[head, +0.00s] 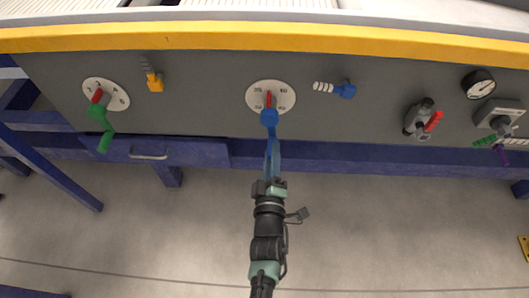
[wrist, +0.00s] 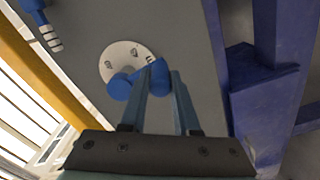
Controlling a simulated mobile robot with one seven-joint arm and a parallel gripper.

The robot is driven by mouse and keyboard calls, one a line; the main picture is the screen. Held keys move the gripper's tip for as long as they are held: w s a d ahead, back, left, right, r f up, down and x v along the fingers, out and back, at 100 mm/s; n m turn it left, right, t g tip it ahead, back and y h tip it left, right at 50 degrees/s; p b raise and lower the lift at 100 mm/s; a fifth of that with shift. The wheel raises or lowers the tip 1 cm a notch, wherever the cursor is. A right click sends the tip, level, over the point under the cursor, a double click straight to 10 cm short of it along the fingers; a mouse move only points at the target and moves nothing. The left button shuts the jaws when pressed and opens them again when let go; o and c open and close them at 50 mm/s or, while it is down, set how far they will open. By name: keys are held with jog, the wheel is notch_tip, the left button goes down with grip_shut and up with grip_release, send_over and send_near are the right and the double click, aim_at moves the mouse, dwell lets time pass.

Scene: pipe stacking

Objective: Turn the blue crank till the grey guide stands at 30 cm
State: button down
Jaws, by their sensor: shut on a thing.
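The blue crank (head: 269,117) sits on the front of a white round dial (head: 288,98) in the middle of the grey panel. A red pointer (head: 269,98) on the dial points about straight up; its numbers are too small to read surely. My gripper (head: 273,150) reaches up from below and is shut on the crank's handle. In the wrist view the blue handle (wrist: 159,76) is between the two fingers, with the crank's hub (wrist: 120,88) to its left in front of the dial (wrist: 112,52). I cannot make out the grey guide in either view.
A green crank (head: 101,117) with its own dial is at the left. A blue beam (head: 350,158) runs below; the floor is clear.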

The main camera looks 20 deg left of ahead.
jog(key=w+d+r+n+p, duration=0.25)
jog(key=d+r+n, duration=0.3)
jog(key=n, duration=0.75)
notch_tip(320, 180, up, 7)
jog(key=s+a+n+p, duration=0.1)
jog(key=n+p, duration=0.1)
jog(key=n, duration=1)
jog(key=shift+s+a, duration=0.2)
jog(key=shift+r+n, duration=0.1)
jog(key=shift+n, duration=0.2)
jog(key=c, duration=0.6)
grip_release()
jog(key=shift+c, duration=0.2)
